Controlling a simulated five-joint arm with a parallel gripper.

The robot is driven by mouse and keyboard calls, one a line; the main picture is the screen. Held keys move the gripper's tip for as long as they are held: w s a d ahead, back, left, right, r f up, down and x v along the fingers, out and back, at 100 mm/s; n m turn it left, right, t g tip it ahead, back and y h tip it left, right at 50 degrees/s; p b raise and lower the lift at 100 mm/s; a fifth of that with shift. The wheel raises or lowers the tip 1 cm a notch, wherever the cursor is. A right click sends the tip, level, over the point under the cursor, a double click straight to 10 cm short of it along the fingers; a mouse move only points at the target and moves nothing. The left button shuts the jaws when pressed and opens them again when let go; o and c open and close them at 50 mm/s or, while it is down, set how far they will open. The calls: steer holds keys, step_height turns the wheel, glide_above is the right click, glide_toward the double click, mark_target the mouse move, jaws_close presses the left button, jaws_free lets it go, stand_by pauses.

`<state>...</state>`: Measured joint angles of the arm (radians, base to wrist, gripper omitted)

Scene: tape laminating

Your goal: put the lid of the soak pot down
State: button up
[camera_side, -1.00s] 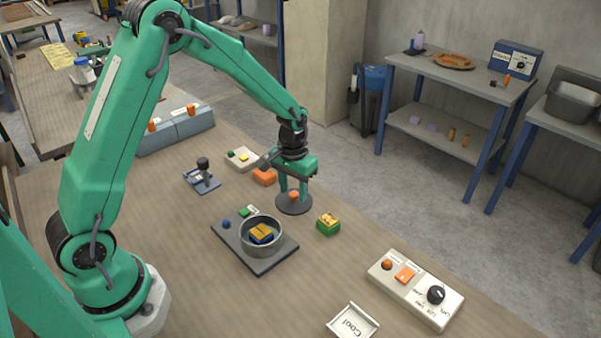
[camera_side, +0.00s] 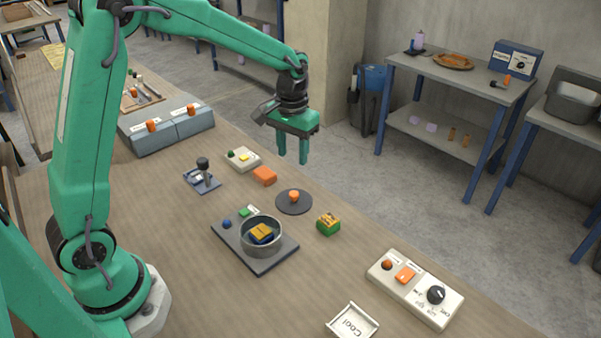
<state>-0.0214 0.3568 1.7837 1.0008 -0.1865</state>
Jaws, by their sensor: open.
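The lid (camera_side: 294,205) is a dark round disc with an orange knob. It lies flat on the wooden bench, behind and to the right of the soak pot. The soak pot (camera_side: 246,240) is a grey round pot without its lid on, standing on a dark base plate (camera_side: 262,267).
A green and yellow block (camera_side: 328,223) lies right of the lid, and an orange block (camera_side: 265,176) lies behind it. A control box (camera_side: 415,290) with an orange button and black knob stands at front right. A small stamp-like device (camera_side: 203,176) stands left. Bare bench lies between.

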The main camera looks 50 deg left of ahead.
steer(key=shift+r, duration=0.1)
stand_by(0.5)
steer(key=s+r+m+t, duration=0.1)
steer(key=s+r+t, duration=0.2)
steer(key=s+r, duration=0.65)
steer(key=s+d+r+m+t, duration=0.1)
steer(key=s+t, duration=0.1)
steer(key=s, duration=1.1)
steer(key=shift+r+t, duration=0.2)
steer(key=shift+t, duration=0.1)
